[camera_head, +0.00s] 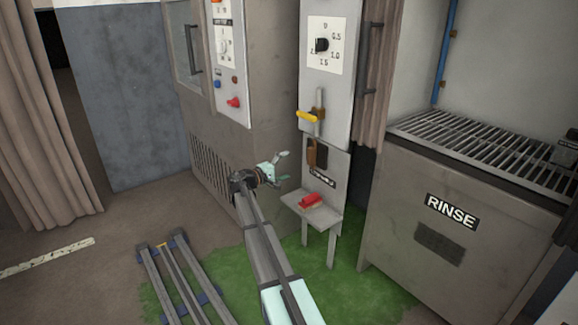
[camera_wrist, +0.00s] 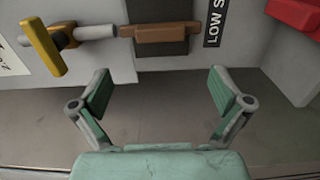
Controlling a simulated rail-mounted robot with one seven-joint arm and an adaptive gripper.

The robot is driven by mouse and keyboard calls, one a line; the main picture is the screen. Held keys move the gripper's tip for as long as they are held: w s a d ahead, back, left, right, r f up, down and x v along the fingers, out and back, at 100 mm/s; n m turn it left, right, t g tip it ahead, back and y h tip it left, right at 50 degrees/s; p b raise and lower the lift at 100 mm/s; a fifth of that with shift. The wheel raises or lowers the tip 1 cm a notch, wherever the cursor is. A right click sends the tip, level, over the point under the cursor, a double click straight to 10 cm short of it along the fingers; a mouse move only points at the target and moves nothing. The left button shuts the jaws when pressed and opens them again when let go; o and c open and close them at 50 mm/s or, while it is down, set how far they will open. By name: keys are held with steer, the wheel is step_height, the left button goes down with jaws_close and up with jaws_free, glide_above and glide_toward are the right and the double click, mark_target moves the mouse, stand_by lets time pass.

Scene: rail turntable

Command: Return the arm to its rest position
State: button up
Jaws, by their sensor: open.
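My gripper (camera_head: 275,165) is in the middle of the head view, at the end of my outstretched arm, in front of the grey machine and left of the control panel. In the wrist view its two green fingers (camera_wrist: 163,92) are spread wide, with nothing between them. Beyond them are the panel and bare floor. My arm reaches up from the bottom of the head view and is extended.
The panel carries a yellow-handled lever (camera_head: 307,116), a brown handle (camera_head: 317,154) and a dial (camera_head: 322,45). A red object (camera_head: 310,200) rests on the small shelf (camera_head: 325,217). The RINSE tank (camera_head: 440,240) stands right. Grey rails (camera_head: 178,275) lie at lower left.

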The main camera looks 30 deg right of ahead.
steer(key=s+a+f+m+g+y, duration=0.1)
steer(key=s+a+f+g+y, duration=0.4)
steer(key=s+f, duration=0.55)
steer(key=s+a+f+m+y, duration=0.25)
steer(key=s+a+f, duration=0.35)
steer(key=s+f, duration=0.45)
steer(key=s+a+f+n+g+y, duration=0.2)
steer(key=s+a+f+g+y, duration=0.35)
steer(key=s+a+f, duration=1.2)
steer(key=s+a+g+y, duration=0.15)
steer(key=s+a, duration=0.35)
steer(key=s, duration=0.5)
steer(key=s+a+g+y+p, duration=0.15)
steer(key=s+a, duration=0.25)
steer(key=s, duration=0.5)
steer(key=s+a+g+y, duration=0.15)
steer(key=s+a, duration=0.35)
steer(key=s, duration=0.5)
steer(key=w+r+t+p, duration=0.4)
steer(key=r+t+p, duration=0.3)
steer(key=r+p, duration=0.9)
steer(key=n+p, duration=0.1)
steer(key=p, duration=0.9)
steer(key=shift+d, duration=0.15)
